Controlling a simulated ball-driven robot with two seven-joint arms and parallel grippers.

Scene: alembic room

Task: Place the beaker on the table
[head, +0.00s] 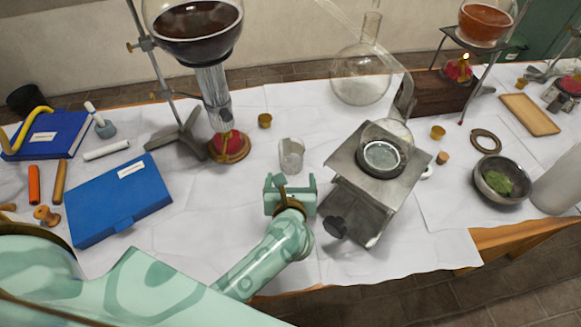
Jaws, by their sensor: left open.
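A small clear glass beaker (291,156) stands upright on the white-covered table (260,225), near the middle of the head view. My left gripper (290,181) is just in front of the beaker on the near side, with its two fingers spread and nothing between them. I cannot tell whether the fingertips touch the glass. My right gripper is not in view.
A metal stand (355,200) holding a round glass vessel is close on the right. A burner (228,145) under a dark-filled flask (195,25) is behind left. A blue folder (118,200) lies left. A large round flask (362,75) stands behind.

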